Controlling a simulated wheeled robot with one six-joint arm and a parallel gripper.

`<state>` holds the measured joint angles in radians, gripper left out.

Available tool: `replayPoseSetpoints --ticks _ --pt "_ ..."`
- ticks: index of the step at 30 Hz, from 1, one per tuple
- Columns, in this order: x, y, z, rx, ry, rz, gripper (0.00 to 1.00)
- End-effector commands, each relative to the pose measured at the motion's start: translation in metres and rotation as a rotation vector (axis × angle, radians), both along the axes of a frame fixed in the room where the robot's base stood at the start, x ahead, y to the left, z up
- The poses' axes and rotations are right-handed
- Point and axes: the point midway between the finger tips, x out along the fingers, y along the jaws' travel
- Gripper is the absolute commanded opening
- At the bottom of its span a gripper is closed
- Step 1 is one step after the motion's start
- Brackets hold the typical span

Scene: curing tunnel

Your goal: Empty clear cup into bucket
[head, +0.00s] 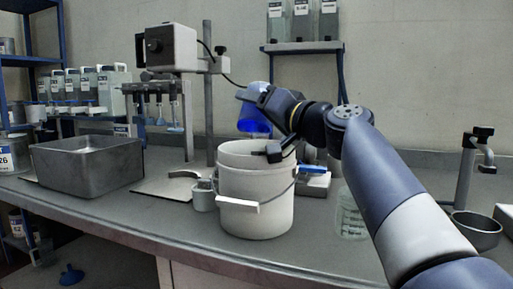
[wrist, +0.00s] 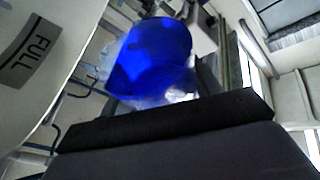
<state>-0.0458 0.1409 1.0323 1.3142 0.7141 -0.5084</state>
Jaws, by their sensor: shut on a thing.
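A clear cup (head: 253,120) with deep blue contents is held above the white bucket (head: 256,210), over the back of its rim. My gripper (head: 260,97) is shut on the cup from its right side. The cup looks tilted in the head view. In the wrist view the cup (wrist: 152,52) shows as a blue round shape just beyond the dark gripper parts. The bucket's pale wall with a "FULL" mark (wrist: 32,45) fills the left of that view. No stream of liquid is visible, and the bucket's floor is hidden.
A grey metal tray (head: 88,170) stands at left. A stirrer stand (head: 208,110) rises behind the bucket. A small grey cup (head: 204,196) sits at the bucket's left. A clear beaker (head: 350,215) and a metal bowl (head: 477,231) are to the right.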

Motion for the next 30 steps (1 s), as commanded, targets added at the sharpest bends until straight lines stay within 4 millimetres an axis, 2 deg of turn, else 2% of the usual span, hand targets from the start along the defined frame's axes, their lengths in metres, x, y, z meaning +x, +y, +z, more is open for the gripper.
replayPoseSetpoints --ticks 19,22,30 --pt "0.0 0.0 0.004 0.004 0.01 0.0 0.34" --pt "0.004 -0.002 0.011 0.024 0.068 0.0 0.34" --pt "0.014 -0.005 0.009 0.086 0.237 0.0 0.34"
